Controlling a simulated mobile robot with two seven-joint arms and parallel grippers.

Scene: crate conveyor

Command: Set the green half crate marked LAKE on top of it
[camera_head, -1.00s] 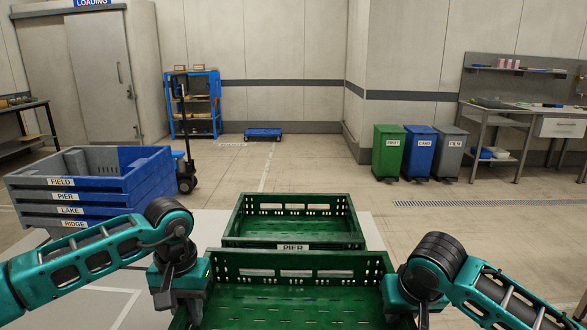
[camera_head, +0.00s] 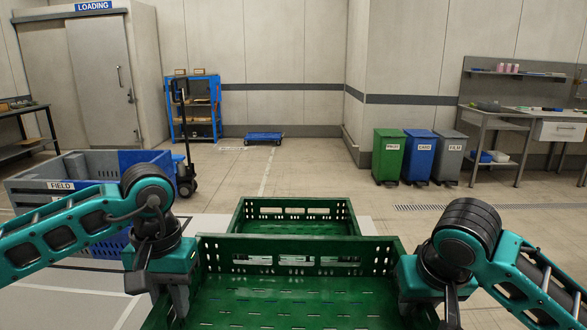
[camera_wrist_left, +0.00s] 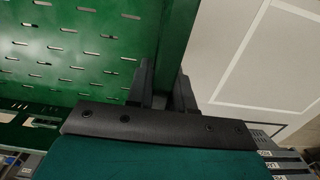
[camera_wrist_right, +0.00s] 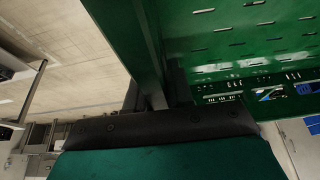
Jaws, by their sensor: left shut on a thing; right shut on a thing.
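A green half crate (camera_head: 300,245) with a slotted floor is held between my two grippers, close in front of me and roughly level. No name label on it is readable now. My left gripper (camera_head: 172,297) is shut on its left wall, seen in the left wrist view (camera_wrist_left: 165,88). My right gripper (camera_head: 432,300) is shut on its right wall, seen in the right wrist view (camera_wrist_right: 152,92). Another green crate (camera_head: 295,205) stands beyond the held one. Its lower near side is hidden behind the held crate, and I cannot see what lies under the held crate.
A stack of blue and grey crates (camera_head: 60,185), the top one labelled FIELD, stands left, partly behind my left arm. Green (camera_head: 389,158), blue (camera_head: 420,158) and grey bins (camera_head: 449,158) stand back right near a workbench (camera_head: 520,118). The floor between is open.

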